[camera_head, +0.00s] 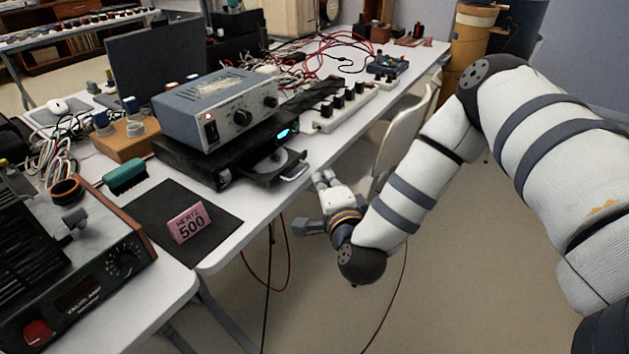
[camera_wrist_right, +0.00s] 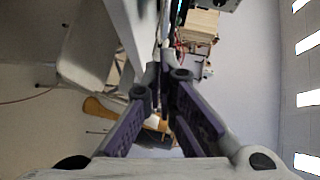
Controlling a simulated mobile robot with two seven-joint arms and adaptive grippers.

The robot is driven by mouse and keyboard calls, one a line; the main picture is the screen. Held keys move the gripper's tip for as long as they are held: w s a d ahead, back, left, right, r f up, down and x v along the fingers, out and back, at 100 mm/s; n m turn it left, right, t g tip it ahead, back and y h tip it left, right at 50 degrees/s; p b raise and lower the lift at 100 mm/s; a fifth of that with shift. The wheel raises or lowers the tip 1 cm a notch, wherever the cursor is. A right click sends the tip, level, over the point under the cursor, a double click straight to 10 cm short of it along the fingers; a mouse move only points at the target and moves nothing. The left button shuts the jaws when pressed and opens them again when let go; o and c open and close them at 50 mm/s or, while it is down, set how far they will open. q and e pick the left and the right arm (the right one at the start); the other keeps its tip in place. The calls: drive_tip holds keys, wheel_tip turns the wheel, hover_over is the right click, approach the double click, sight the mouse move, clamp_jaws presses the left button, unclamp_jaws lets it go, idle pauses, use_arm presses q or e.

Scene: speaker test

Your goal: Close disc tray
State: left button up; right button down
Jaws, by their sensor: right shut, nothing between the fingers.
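The disc player (camera_head: 190,165) is a flat black box on the white table, with a grey meter unit on top of it. Its disc tray (camera_head: 277,168) sticks out of the front toward the table's front edge. A cyan light glows on the player's front. My right gripper (camera_head: 323,178) is just in front of the tray's outer end, beyond the table edge; I cannot tell whether it touches the tray. In the right wrist view its fingers (camera_wrist_right: 163,85) are shut with nothing between them. My left gripper is not in view.
The grey meter unit (camera_head: 217,106) stands on the player. A power strip (camera_head: 340,106) lies to the right along the table. A pink sign (camera_head: 189,223) stands on a black mat left of the tray. A pale chair (camera_head: 404,130) is behind my right arm. Cables hang below the table.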

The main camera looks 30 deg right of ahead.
sight(278, 167)
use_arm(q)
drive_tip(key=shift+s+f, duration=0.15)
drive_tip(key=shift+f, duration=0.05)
use_arm(e)
drive_tip(key=shift+w+a+f, duration=0.15)
drive_tip(key=shift+w+a, duration=0.1)
drive_tip(key=shift+w, duration=0.25)
drive_tip(key=shift+w+a+f, duration=0.15)
drive_tip(key=shift+w+a, duration=0.05)
drive_tip(key=shift+w, duration=0.25)
drive_tip(key=w+a, duration=0.1)
drive_tip(key=w, duration=0.2)
drive_tip(key=w+a+b, duration=0.1)
drive_tip(key=w, duration=0.2)
drive_tip(key=w+a+b, duration=0.1)
drive_tip(key=w, duration=0.2)
drive_tip(key=shift+a+f, duration=0.2)
drive_tip(key=shift+a, duration=0.2)
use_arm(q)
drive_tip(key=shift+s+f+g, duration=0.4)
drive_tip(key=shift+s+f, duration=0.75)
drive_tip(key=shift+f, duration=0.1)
use_arm(e)
drive_tip(key=shift+w+r, duration=0.15)
drive_tip(key=shift+r, duration=0.15)
